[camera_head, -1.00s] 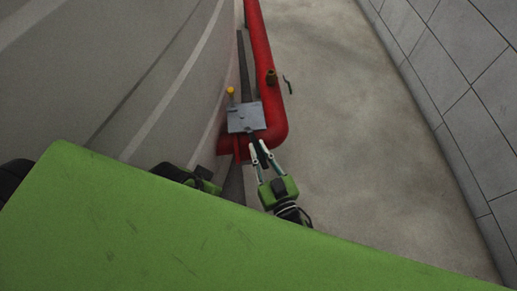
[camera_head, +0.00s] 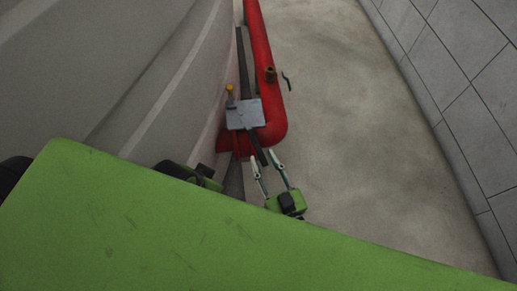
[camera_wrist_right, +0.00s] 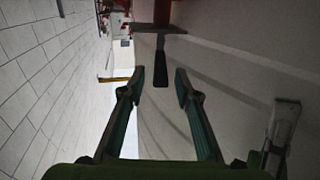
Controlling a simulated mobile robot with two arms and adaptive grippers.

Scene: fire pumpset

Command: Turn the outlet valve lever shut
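A dark outlet valve lever (camera_head: 261,151) sticks out from below a grey plate on the red pipe, toward my right gripper. In the right wrist view the lever (camera_wrist_right: 161,66) is a dark handle hanging from a thin stem, centred between the fingers. My right gripper (camera_head: 261,158) is open, with one finger on each side of the lever's end and a gap visible on both sides in the wrist view (camera_wrist_right: 159,75). The lever's valve body is hidden. A green and black part of my left arm shows at the green base's edge; its fingers cannot be made out.
The red pipe (camera_head: 262,50) runs up and bends near the grey plate (camera_head: 245,114). A yellow-topped fitting (camera_head: 230,90) and a brass fitting (camera_head: 270,76) stand close by. A large grey curved wall (camera_head: 150,70) is on the left; open floor (camera_head: 350,150) lies right.

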